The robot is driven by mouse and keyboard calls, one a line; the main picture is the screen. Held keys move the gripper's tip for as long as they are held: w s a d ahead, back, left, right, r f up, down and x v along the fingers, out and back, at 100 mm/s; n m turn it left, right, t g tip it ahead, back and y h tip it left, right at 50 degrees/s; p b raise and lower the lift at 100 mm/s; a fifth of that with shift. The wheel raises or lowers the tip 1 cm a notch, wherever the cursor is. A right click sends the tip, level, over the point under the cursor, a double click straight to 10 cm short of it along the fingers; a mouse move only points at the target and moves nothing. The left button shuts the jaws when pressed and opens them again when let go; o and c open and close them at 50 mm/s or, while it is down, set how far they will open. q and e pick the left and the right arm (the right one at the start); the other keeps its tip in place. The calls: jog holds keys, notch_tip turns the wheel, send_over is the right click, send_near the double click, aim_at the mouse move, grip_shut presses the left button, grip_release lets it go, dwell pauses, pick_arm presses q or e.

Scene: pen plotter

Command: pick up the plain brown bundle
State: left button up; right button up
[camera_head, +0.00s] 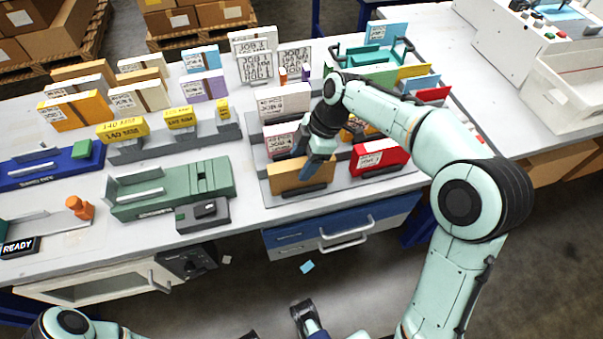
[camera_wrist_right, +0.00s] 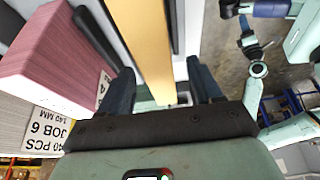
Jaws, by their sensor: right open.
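The plain brown bundle (camera_head: 286,180) stands on edge in a grey holder at the front of the grey rack. It shows as a tan strip in the right wrist view (camera_wrist_right: 143,45). My right gripper (camera_head: 312,164) is right at its top, covering part of it from the head. In the wrist view the open fingers (camera_wrist_right: 163,88) lie to either side of the strip, with gaps; contact is not visible. My left gripper (camera_head: 307,318) is low at the bottom edge, away from the bench; its jaw opening is unclear.
A red labelled bundle (camera_head: 381,156) stands just right, and a pink labelled one (camera_head: 281,138) behind; the pink one is close in the wrist view (camera_wrist_right: 62,57). A white bundle (camera_head: 284,101) is further back. A green device (camera_head: 170,188) sits left. A blue drawer (camera_head: 335,228) is below.

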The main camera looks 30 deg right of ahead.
jog(key=x, duration=0.3)
jog(key=shift+d+f, duration=0.1)
jog(key=shift+f, duration=0.15)
jog(key=shift+c, duration=0.3)
jog(key=c, duration=1)
jog(key=shift+c, duration=0.5)
jog(key=shift+r, duration=0.15)
